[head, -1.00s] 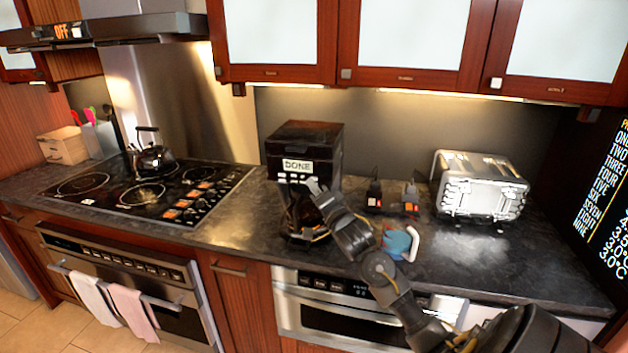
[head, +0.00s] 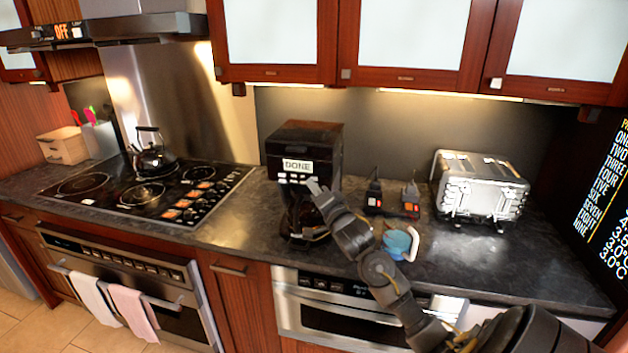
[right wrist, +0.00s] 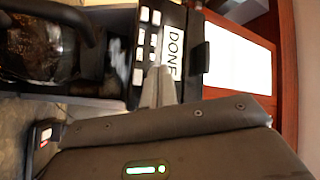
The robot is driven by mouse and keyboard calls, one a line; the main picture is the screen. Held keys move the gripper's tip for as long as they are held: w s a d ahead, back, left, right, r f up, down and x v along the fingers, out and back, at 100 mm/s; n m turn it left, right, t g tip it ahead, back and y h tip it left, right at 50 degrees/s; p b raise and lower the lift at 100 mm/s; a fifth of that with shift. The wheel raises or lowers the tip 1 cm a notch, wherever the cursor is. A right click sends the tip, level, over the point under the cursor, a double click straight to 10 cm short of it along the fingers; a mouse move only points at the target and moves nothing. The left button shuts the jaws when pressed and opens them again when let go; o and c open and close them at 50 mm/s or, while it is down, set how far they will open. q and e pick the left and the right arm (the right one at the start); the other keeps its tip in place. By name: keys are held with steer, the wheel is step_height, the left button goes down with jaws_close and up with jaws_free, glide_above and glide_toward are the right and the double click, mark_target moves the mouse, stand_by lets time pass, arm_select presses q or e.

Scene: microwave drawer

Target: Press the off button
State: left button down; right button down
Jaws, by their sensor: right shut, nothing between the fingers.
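A black coffee machine (head: 318,140) stands on the counter, with a white display reading DONE (head: 297,165) and small pale buttons (head: 290,178) below it. My right gripper (head: 313,184) is shut and empty, its tips at the right end of the button rows. In the right wrist view the grey fingers (right wrist: 160,82) are together, beside the DONE display (right wrist: 174,52) and over part of the button panel (right wrist: 146,28). They hide some buttons. I cannot tell whether the tips touch a button, nor read the button labels. My left gripper is out of view.
A glass carafe (right wrist: 45,45) sits below the panel. A blue mug (head: 398,243) stands near my right forearm. A toaster (head: 480,185) is to the right, a cooktop (head: 150,190) with a kettle (head: 152,158) to the left. Upper cabinets (head: 410,40) hang above.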

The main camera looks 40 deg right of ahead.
steer(key=shift+w+d+r, duration=0.1)
steer(key=shift+w+d, duration=0.05)
stand_by(0.7)
steer(key=shift+w+d+p, duration=0.1)
steer(key=shift+d+p, duration=0.1)
steer(key=shift+p, duration=0.1)
steer(key=shift+w+d, duration=0.2)
steer(key=shift+d, duration=0.05)
stand_by(0.5)
steer(key=shift+a, duration=0.1)
steer(key=shift+s+a+p, duration=0.45)
steer(key=shift+a+p, duration=0.05)
steer(key=shift+p, duration=0.15)
steer(key=shift+s+a+p, duration=0.6)
steer(key=shift+s+a, duration=0.15)
steer(key=shift+a, duration=0.3)
steer(key=shift+s+a+p, duration=0.55)
steer(key=shift+s+a, duration=0.15)
steer(key=shift+a, duration=0.35)
